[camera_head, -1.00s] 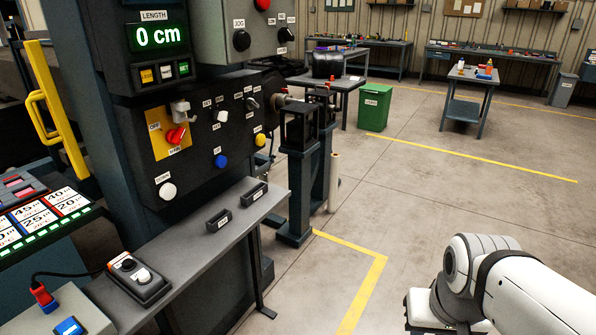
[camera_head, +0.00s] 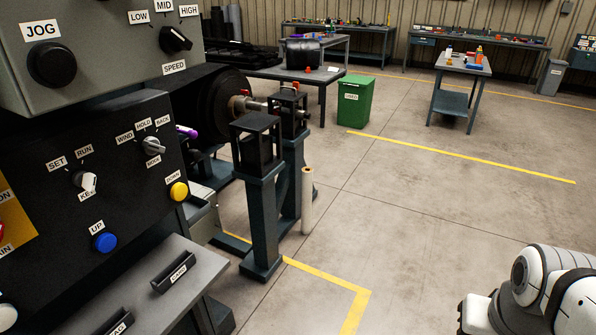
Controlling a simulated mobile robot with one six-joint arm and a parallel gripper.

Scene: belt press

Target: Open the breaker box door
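No breaker box or breaker box door can be made out in this view. A grey control box (camera_head: 97,38) with a JOG knob and a SPEED knob fills the upper left, but no door shows on it. Part of my white arm (camera_head: 548,285) is at the lower right. My gripper is not in view, so its state is hidden.
A black panel (camera_head: 130,115) with switches and buttons stands close on the left, above a grey shelf (camera_head: 185,262). Dark roller stands (camera_head: 262,215) are beyond it. A green bin (camera_head: 355,105) and workbenches (camera_head: 460,65) stand farther back. The floor at centre and right is clear.

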